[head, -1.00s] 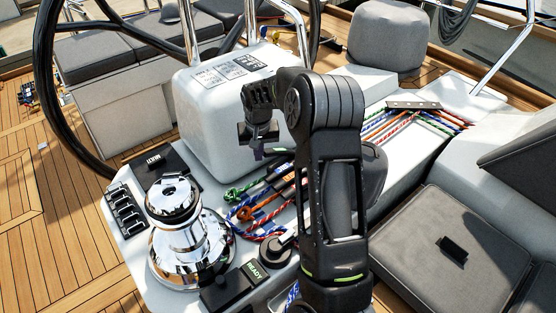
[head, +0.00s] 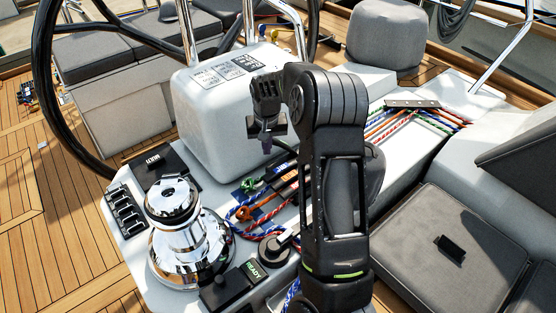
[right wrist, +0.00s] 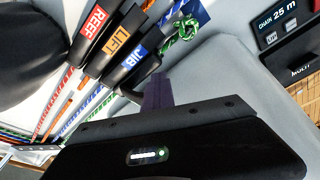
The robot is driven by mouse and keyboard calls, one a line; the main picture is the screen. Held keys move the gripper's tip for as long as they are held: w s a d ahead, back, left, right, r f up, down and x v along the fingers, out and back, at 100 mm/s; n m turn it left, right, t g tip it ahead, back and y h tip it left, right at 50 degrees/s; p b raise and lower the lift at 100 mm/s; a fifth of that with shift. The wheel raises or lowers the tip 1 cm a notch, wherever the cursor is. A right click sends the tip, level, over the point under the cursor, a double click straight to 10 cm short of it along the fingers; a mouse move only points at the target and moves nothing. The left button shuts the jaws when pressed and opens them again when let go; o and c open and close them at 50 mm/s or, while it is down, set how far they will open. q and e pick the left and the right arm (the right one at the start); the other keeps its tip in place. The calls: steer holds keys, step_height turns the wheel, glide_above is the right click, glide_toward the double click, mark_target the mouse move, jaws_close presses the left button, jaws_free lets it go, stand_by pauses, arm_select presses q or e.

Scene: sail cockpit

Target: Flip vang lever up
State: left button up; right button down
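A bank of black clutch levers stands on the white console, with REEF (right wrist: 95,23), LIFT (right wrist: 118,38) and JIB (right wrist: 139,53) labels readable in the right wrist view. I cannot read a vang label; a dark lever end (right wrist: 130,94) beside JIB is partly hidden by my gripper. My right gripper (head: 267,146) hangs over the green-rope end of the bank, fingers pointing down. Its purple fingers (right wrist: 157,92) look closed together with nothing visible between them. I cannot tell whether they touch the dark lever. My left gripper is not in view.
A chrome winch (head: 180,235) stands left of the levers, with coloured rope tails (head: 250,213) between. A white pedestal (head: 215,110) rises behind, near the black wheel (head: 45,90). A chain display (right wrist: 278,18) is at upper right in the wrist view.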

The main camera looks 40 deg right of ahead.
steer(key=shift+d+f, duration=0.1)
steer(key=shift+w+r+p, duration=0.5)
steer(key=shift+r+p, duration=0.15)
steer(key=shift+r, duration=0.25)
steer(key=shift+d+r, duration=0.1)
steer(key=shift+s+d+r+p, duration=0.25)
steer(key=shift+d+r+p, duration=0.25)
steer(key=shift+d+r, duration=0.2)
steer(key=shift+d, duration=0.1)
